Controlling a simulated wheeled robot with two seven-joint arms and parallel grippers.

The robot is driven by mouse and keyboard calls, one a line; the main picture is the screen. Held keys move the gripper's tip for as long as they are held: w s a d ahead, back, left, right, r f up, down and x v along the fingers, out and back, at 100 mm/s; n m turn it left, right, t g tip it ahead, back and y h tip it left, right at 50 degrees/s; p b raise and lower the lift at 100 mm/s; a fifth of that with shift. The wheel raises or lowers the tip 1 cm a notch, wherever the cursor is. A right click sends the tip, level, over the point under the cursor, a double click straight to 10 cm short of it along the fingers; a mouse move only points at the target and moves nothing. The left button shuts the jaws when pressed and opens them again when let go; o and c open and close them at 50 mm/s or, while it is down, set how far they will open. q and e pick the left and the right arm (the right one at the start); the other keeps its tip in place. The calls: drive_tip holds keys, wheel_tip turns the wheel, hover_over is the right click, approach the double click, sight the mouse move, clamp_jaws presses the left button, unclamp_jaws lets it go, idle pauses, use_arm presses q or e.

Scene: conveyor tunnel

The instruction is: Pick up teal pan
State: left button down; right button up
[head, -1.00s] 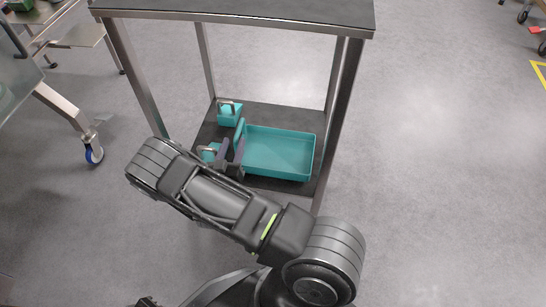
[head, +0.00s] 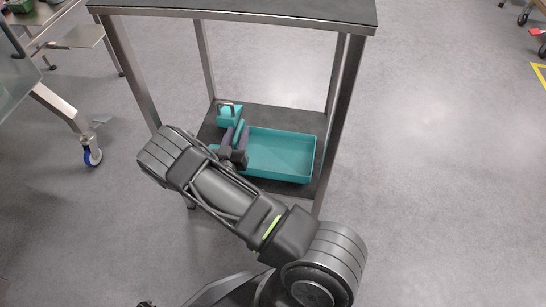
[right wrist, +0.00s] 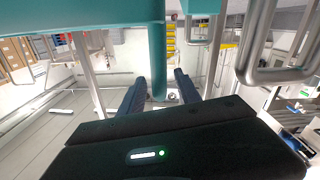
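The teal pan (head: 281,157) is a shallow open rectangular tray on the lower shelf of a metal table. My right gripper (head: 235,144) is at its left side, with the fingers pointing away from me. A narrow upright teal part stands between the two fingers. In the right wrist view, a teal wall (right wrist: 158,50) comes down between the fingertips (right wrist: 160,82), with a gap visible on each side, so the gripper is open around it. My forearm hides the near left part of the pan. My left gripper is not seen.
A small teal block with a metal handle (head: 229,115) is behind the gripper on the lower shelf (head: 275,118). The table's top (head: 240,10) overhangs the shelf, with metal legs at its corners. A wheeled cart (head: 60,105) stands at the left.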

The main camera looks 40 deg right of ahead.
drive_tip(key=shift+x, duration=1.2)
drive_tip(key=shift+c, duration=0.3)
clamp_jaws()
idle(0.5)
